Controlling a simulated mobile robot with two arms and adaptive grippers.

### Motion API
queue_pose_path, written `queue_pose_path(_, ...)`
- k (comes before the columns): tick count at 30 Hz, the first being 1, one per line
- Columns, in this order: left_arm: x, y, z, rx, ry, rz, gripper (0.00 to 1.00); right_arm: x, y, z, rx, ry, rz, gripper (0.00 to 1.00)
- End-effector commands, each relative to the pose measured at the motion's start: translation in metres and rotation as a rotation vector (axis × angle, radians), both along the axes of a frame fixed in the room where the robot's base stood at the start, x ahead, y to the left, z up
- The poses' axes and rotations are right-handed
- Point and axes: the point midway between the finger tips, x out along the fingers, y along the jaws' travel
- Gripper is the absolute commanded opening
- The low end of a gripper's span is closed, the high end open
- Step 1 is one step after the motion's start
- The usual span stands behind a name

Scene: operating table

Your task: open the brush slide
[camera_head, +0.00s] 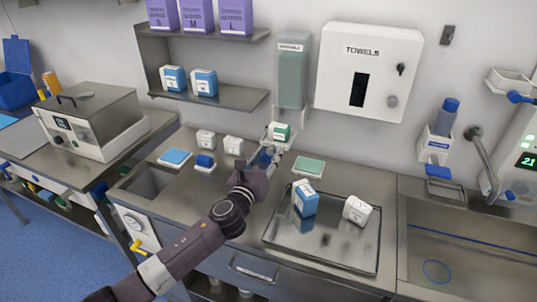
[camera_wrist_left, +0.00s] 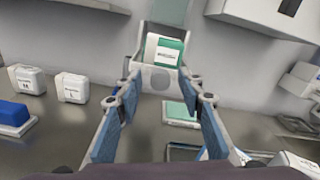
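The tall translucent green dispenser (camera_head: 292,75) hangs on the wall left of the towel box. A green-and-white pack (camera_head: 280,132) sits in its open-fronted lower tray; in the left wrist view the pack (camera_wrist_left: 163,52) shows above a pale front piece with a round grey knob (camera_wrist_left: 160,78). Which part is the brush slide is not labelled legibly. My left gripper (camera_head: 265,155) is just below and in front of the tray. In the left wrist view its fingers (camera_wrist_left: 160,115) are spread, with the knob framed beyond them and nothing held. Contact cannot be told. My right gripper is not in view.
A steel tray (camera_head: 325,250) with a blue-and-white box (camera_head: 304,198) and a white box (camera_head: 357,209) lies right of my arm. Small white boxes (camera_head: 205,139), a blue block (camera_head: 204,160) and a green pad (camera_head: 309,166) lie on the counter. The towel box (camera_head: 385,65) is close right.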

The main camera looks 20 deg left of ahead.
Motion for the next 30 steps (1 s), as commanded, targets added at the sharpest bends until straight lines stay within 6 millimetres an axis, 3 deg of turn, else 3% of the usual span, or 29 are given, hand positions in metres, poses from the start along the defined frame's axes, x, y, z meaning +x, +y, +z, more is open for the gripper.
queue_pose_path(4, -0.001, 0.0, 0.0, 0.0, 0.0, 0.0, 0.36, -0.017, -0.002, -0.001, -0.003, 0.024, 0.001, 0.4)
queue_pose_path(8, -0.008, 0.0, -0.001, 0.001, 0.0, 0.0, 0.36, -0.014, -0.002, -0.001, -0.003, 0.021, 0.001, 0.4)
queue_pose_path(21, -0.086, 0.003, -0.001, 0.0, 0.003, -0.002, 0.36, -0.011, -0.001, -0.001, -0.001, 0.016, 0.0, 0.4)
queue_pose_path(30, -0.117, 0.004, 0.0, -0.001, 0.0, 0.0, 0.36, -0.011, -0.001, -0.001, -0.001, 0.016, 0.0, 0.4)
